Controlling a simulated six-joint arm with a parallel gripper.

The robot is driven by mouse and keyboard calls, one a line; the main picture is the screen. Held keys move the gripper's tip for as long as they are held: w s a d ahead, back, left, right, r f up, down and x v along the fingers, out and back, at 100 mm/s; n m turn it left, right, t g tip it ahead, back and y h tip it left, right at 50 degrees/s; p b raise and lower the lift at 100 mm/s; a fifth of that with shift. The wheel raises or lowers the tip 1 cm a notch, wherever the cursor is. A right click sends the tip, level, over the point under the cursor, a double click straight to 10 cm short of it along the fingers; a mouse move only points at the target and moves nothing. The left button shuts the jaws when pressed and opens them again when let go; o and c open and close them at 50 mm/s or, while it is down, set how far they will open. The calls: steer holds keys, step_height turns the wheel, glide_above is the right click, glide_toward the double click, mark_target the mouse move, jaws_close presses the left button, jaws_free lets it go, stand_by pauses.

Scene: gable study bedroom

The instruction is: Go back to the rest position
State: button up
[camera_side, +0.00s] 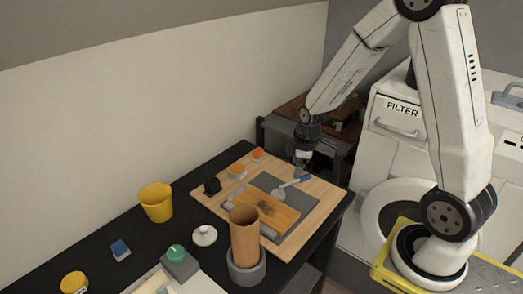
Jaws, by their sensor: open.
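My gripper (301,166) is at the end of my white arm, pointing down over the back right part of a light wooden board (322,184). It is small in the picture and looks empty. A spoon-like tool with a blue handle (304,179) and a pale round head (280,194) lies just below it. I cannot tell the exact gap between gripper and tool. The tool lies by a grey mat (297,237) and a small wooden cutting board (283,213) with a dark patch on it.
A tall brown cylinder (244,238) stands in a grey round holder (246,271) at the front. A yellow cup (156,203), a white lid (204,235), a green-knobbed grey block (178,262) and a blue block (120,249) stand left on the black table (103,229). A white FILTER cabinet (397,125) is at right.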

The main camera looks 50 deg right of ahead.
steer(key=s+a+r+m, duration=0.4)
steer(key=s+a+m, duration=0.3)
steer(key=a, duration=0.4)
steer(key=shift+s+m+y, duration=0.3)
steer(key=shift+s+m, duration=0.1)
steer(key=shift+s, duration=0.4)
